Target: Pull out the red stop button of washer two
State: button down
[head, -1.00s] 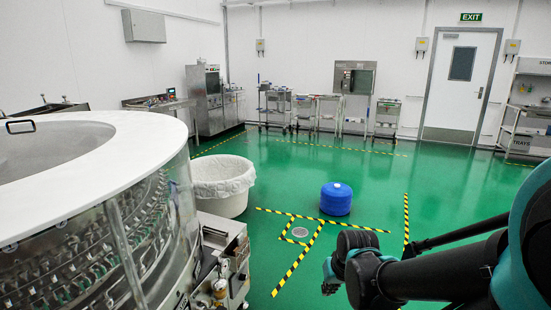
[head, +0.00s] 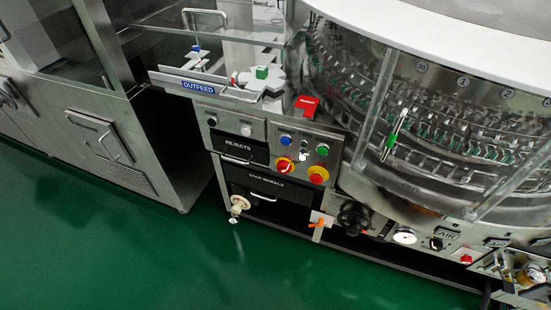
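A round steel washer (head: 400,75) with a white rim stands at the upper right of the head view. Its control panel (head: 303,140) faces me and tilts in the picture. A red round button on a yellow base (head: 318,175) sits at the panel's lower right. I cannot read a washer number, nor tell whether the red button is in or out. My gripper is not in view.
Blue, green and white controls (head: 303,142) sit above the red ones. An orange-handled valve (head: 319,222) and a black handwheel (head: 353,217) stick out below. An OUTFEED shelf (head: 200,86) juts out at upper left. Green floor (head: 180,265) in front is clear.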

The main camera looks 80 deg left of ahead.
aim_at(316, 178)
jog(key=u, duration=2.8)
